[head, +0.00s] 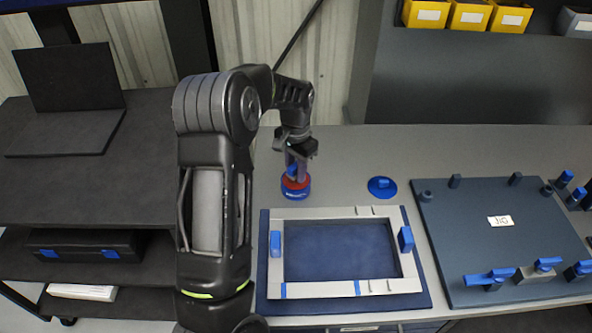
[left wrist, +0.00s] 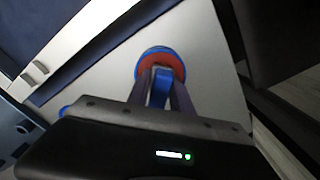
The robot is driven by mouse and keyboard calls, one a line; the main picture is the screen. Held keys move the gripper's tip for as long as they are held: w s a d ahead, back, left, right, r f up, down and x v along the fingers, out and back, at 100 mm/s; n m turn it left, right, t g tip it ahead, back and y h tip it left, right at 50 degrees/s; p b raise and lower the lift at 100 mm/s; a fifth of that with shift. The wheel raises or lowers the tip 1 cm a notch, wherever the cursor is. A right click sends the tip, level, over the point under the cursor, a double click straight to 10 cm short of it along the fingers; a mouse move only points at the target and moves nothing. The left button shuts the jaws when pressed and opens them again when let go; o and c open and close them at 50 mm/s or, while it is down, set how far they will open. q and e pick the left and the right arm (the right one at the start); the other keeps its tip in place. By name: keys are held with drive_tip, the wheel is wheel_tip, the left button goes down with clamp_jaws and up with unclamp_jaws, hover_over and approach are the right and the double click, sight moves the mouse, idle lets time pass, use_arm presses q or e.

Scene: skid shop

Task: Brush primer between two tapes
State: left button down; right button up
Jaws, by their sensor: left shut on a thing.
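My left gripper (head: 297,170) is shut on a blue upright handle (left wrist: 159,88), likely the brush. It is over a small round blue pot (head: 296,194) with a red top, on the bench behind the frame. The brush's lower end is hidden, and I cannot tell whether it is inside the pot. A light grey rectangular frame (head: 330,291) lies on a dark blue mat (head: 425,296). Two narrow blue tapes cross its front rail, a left tape (head: 283,290) and a right tape (head: 357,287). My right gripper is not in view.
Blue clamps (head: 276,244) and (head: 406,239) sit on the frame's sides. A round blue lid (head: 382,187) lies right of the pot. A dark jig board (head: 500,245) with blue clamps is at right. A dark shelf unit (head: 90,170) stands left. The back of the bench is clear.

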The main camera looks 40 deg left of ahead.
sight(295, 166)
use_arm(q)
drive_tip(key=shift+r+p, duration=1.85)
drive_tip(key=shift+r, duration=1.35)
drive_tip(key=shift+s+d+f+n, duration=0.1)
drive_tip(key=shift+s+f+n, duration=0.15)
drive_tip(key=shift+n, duration=0.75)
drive_tip(key=w+d+r, duration=0.1)
drive_tip(key=d, duration=1)
drive_tip(key=w+d+r+m+b, duration=0.1)
drive_tip(key=d+r, duration=0.1)
drive_tip(key=d, duration=1)
drive_tip(key=shift+r, duration=0.15)
